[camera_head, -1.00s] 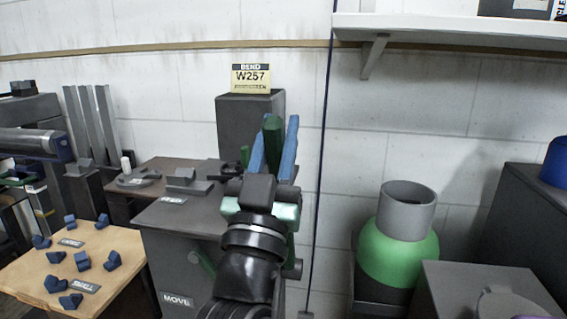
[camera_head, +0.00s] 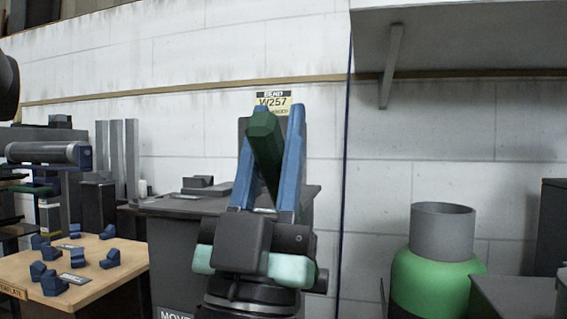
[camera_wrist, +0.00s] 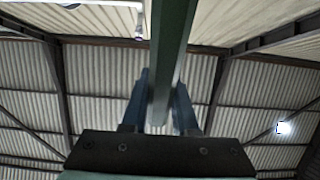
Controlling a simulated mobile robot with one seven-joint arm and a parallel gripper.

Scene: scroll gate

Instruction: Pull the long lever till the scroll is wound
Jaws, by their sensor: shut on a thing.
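The long lever is a dark green faceted bar (camera_head: 263,145) between the blue fingers of my gripper (camera_head: 272,130) in the head view. My gripper points upward and is shut on the lever, whose thick end shows near the fingertips. In the wrist view, the green lever (camera_wrist: 172,55) runs from the top edge down between the blue fingers of my gripper (camera_wrist: 160,100), with the roof behind. A dark grey cabinet (camera_head: 175,240) stands behind my gripper, which hides part of it. I cannot make out the scroll for certain.
A wooden table (camera_head: 105,275) with several small blue blocks stands at the left. A grey horizontal roller (camera_head: 45,152) is behind it. A green and grey vessel (camera_head: 440,255) stands at the right, under a wall shelf (camera_head: 460,50). A yellow W257 sign (camera_head: 272,103) is on the back.

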